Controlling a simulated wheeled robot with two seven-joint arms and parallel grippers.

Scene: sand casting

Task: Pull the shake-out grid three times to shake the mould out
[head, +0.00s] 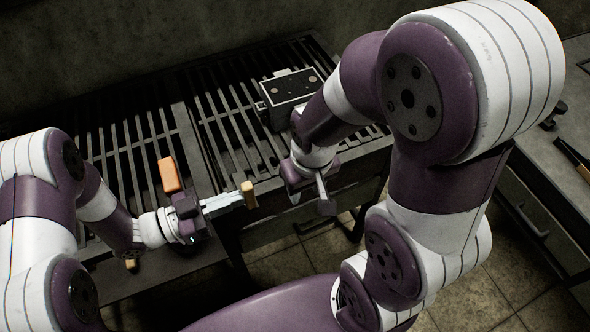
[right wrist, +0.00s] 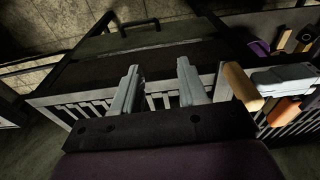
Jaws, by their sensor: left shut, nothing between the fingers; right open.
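The shake-out grid (head: 243,118), dark slats in a frame, lies on the bench along the wall. Its pale slats show in the right wrist view (right wrist: 70,108). A grey metal mould box (head: 290,88) sits on the grid, partly hidden by my right arm. My left gripper (head: 240,198) is shut at the front edge of the bench. A wooden cylinder (head: 248,194) is at its fingertips; I cannot tell whether they touch. It also shows in the right wrist view (right wrist: 242,86). My right gripper (head: 322,200) is open and empty, with its fingers (right wrist: 158,72) over the front edge.
An orange block (head: 169,175) is beside my left gripper. A small wooden knob (head: 131,263) is at the lower left. A side counter (head: 572,165) with a dark tool stands at the right. Tiled floor (head: 500,270) is clear in front.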

